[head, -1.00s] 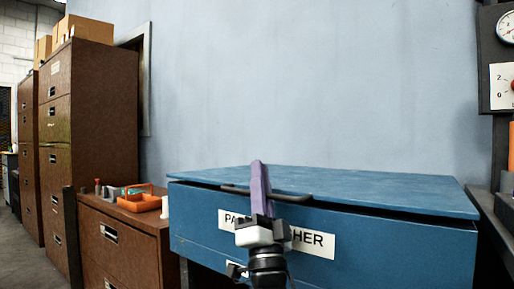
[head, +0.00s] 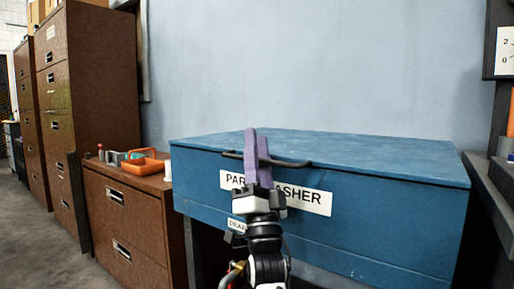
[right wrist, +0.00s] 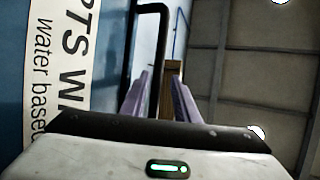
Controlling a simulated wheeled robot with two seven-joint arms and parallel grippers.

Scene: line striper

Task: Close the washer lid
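The blue parts washer (head: 370,225) stands ahead, with its blue lid (head: 350,150) lying flat on top. No clear dark gap shows under the lid's front edge in the head view. A black bar handle (head: 291,164) is on the front; it also shows in the right wrist view (right wrist: 163,45). My right gripper (head: 257,132), with purple fingers, is upright at the handle and hides its middle. In the right wrist view its fingers (right wrist: 160,85) are apart, with the handle seen between them; contact cannot be told. My left gripper is not in view.
A brown cabinet (head: 125,225) with an orange tray (head: 146,165) on it stands left of the washer. Taller brown cabinets (head: 95,100) stand behind it. A dark bench (head: 490,175) is close on the right. A blue wall (head: 310,65) is behind.

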